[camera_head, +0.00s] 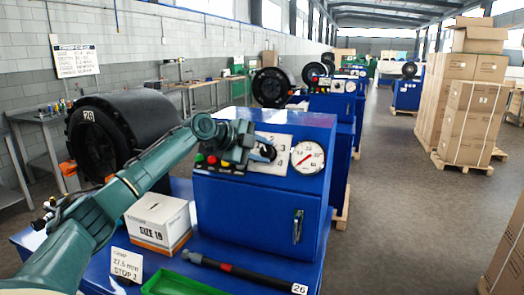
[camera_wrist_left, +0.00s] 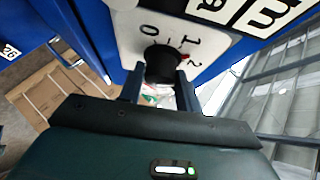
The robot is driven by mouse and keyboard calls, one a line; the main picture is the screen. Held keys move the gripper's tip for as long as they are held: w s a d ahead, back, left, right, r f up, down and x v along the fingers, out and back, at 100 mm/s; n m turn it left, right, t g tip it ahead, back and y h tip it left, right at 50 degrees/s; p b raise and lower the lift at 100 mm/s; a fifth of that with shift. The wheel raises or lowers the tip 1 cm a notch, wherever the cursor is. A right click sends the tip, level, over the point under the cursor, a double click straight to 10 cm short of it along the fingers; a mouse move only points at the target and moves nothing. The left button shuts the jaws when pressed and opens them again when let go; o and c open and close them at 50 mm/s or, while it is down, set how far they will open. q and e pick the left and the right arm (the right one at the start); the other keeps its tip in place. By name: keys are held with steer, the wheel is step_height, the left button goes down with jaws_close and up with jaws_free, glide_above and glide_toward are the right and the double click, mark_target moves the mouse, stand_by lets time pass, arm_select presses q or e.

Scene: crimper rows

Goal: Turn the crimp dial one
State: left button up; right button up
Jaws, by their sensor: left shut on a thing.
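The crimp dial is a black knob (camera_wrist_left: 160,62) on a white number plate (camera_wrist_left: 128,35) on the blue machine. In the left wrist view the plate shows 0, 1 and 2, and a red mark sits at the knob's edge near the 1 and 2. My left gripper (camera_wrist_left: 160,85) is shut on the knob, one finger on each side. In the head view my left gripper (camera_head: 262,151) reaches across the machine front to the plate (camera_head: 283,143), where 2, 3 and 4 show; the arm hides much of the knob. My right gripper is out of view.
A pressure gauge (camera_head: 307,157) sits right of the plate. Coloured buttons (camera_head: 212,160) lie just left of the gripper. A "SIZE 19" box (camera_head: 158,222), a "27.5 mm STOP 2" card (camera_head: 127,265), a green tray (camera_head: 172,284) and a hose (camera_head: 240,272) are on the blue bench.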

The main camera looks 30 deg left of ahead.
arm_select(q)
steer(key=o, duration=1)
steer(key=shift+s+a+r, duration=0.15)
steer(key=shift+s+a, duration=0.05)
steer(key=shift+s, duration=0.1)
steer(key=b+v, duration=0.4)
steer(key=v, duration=0.8)
steer(key=shift+s+r, duration=0.15)
steer(key=shift+r, duration=0.05)
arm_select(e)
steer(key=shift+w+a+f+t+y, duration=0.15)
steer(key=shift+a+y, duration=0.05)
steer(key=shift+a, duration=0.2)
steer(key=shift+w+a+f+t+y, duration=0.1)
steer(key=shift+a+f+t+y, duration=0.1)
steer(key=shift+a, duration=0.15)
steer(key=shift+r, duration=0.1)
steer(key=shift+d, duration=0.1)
